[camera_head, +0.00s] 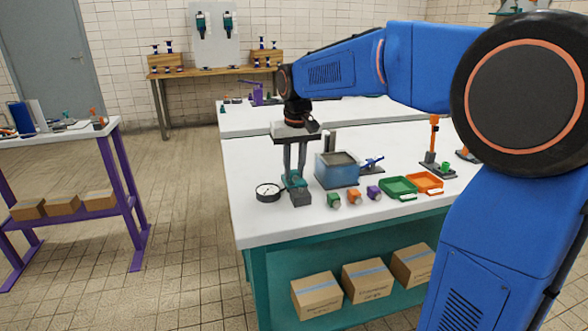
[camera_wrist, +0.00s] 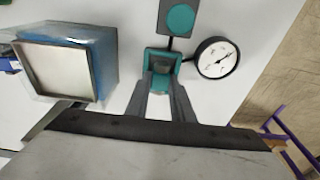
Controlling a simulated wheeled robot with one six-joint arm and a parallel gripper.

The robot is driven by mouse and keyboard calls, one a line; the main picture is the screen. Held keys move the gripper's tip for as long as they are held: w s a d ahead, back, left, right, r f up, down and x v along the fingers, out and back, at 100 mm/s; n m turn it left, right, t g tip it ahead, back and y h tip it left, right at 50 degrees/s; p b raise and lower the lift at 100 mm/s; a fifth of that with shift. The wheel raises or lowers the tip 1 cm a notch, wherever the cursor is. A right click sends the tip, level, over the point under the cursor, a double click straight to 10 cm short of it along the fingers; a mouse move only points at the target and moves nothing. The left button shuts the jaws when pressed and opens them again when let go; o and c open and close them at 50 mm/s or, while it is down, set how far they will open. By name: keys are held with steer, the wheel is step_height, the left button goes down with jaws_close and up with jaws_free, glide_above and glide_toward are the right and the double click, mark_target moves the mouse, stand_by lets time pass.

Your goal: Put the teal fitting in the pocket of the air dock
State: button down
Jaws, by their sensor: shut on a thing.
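My gripper (camera_head: 295,179) points straight down over the white table, and its fingers are closed on a small teal piece (camera_head: 293,183), which I take as the teal fitting. I cannot tell whether the teal piece touches the table or a seat.
A round gauge (camera_head: 268,191) sits close to the left. A blue box (camera_head: 337,171) stands close to the right. Green (camera_head: 334,200), orange (camera_head: 354,197) and purple (camera_head: 373,193) fittings lie along the front, beside a green tray (camera_head: 398,187) and an orange tray (camera_head: 425,183).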

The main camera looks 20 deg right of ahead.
mark_target(296, 176)
steer(key=shift+s+f, duration=0.1)
steer(key=shift+f, duration=0.25)
steer(key=shift+s+f, duration=0.1)
steer(key=shift+f, duration=0.25)
steer(key=c, duration=1.6)
jaws_free()
steer(key=shift+o, duration=0.3)
steer(key=shift+r, duration=0.4)
step_height(296, 176, up, 12)
steer(key=s+r, duration=0.1)
steer(key=s+d+f+t, duration=0.1)
steer(key=s+d+f, duration=0.1)
steer(key=s+f, duration=0.5)
steer(key=s+d+f+t, duration=0.1)
steer(key=s+f, duration=0.6)
steer(key=s, duration=0.7)
steer(key=s+d+f+t, duration=0.1)
steer(key=s+d+f, duration=0.3)
steer(key=s+f, duration=0.4)
steer(key=s, duration=0.2)
steer(key=shift+s, duration=0.4)
steer(key=shift+r, duration=0.1)
